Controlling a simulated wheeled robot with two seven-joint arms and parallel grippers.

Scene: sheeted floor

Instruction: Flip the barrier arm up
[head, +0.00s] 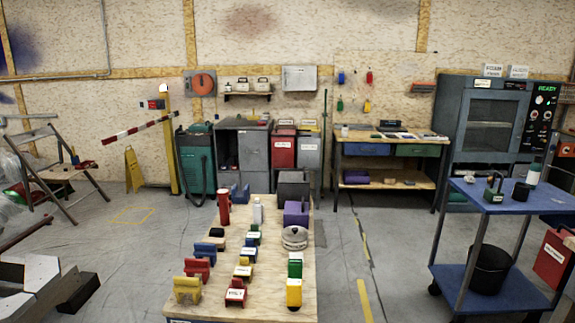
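The red-and-white striped barrier arm (140,128) is at the left in the head view, near the back wall. It reaches left from the upper part of a yellow post (169,145). It slants in the picture, its free left end lower than its end at the post. A small white light sits on top of the post. Neither of my grippers shows in this view.
A yellow floor sign (133,168) stands beneath the arm. A low plywood table (210,295) with several coloured blocks fills the front middle. A blue cart (510,195) stands right. Open floor lies between chair and table.

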